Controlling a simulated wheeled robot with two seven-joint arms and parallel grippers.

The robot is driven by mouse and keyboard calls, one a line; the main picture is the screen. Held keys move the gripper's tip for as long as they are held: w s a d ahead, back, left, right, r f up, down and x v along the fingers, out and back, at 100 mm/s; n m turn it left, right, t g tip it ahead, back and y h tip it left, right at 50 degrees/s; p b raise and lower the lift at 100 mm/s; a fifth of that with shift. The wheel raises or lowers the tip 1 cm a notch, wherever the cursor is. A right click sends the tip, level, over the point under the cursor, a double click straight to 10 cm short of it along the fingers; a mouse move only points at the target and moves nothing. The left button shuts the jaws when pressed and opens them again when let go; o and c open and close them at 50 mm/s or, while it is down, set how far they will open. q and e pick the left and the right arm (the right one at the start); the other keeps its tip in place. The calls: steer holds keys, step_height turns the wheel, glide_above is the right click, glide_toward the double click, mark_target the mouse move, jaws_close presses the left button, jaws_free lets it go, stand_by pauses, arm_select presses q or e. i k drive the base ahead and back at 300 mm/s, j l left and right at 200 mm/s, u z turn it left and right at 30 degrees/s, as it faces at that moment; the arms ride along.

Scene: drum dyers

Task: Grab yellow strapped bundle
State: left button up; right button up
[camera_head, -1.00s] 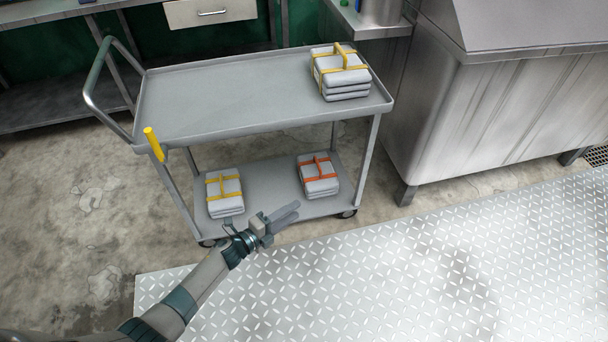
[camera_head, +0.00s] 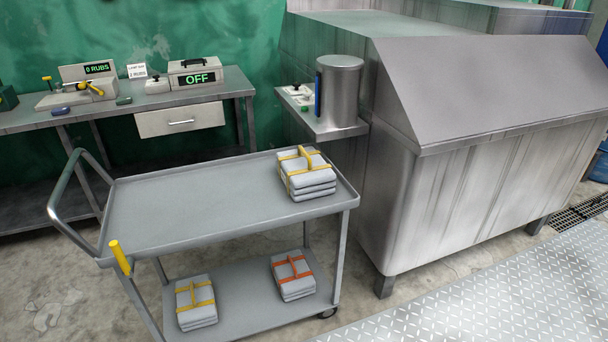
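A grey bundle with yellow straps and a raised yellow handle (camera_head: 306,174) sits at the right end of the cart's top shelf (camera_head: 190,205). A second yellow-strapped grey bundle (camera_head: 196,302) lies on the lower shelf at the left. A bundle with orange straps (camera_head: 293,275) lies to its right on the same shelf. Neither gripper shows in the head view now. No bundle is seen held.
The cart has a push handle (camera_head: 62,205) and a yellow grip (camera_head: 120,257) at its left. A workbench (camera_head: 140,108) stands behind it. A large metal machine (camera_head: 480,185) stands to the right, with a side shelf holding a metal canister (camera_head: 339,92).

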mark_target(306, 176)
steer(key=i+l+u, duration=0.15)
steer(key=i+l, duration=0.2)
steer(key=i+l+u, duration=0.1)
steer(key=i+l, duration=0.25)
steer(key=i+l+u, duration=0.15)
steer(key=i+l, duration=0.2)
steer(key=l, duration=0.15)
steer(key=i+l+u, duration=0.15)
steer(key=i+l, duration=0.15)
steer(key=l, duration=0.15)
steer(key=i+l+u, duration=0.1)
steer(key=i+l, duration=0.15)
steer(key=l, duration=0.25)
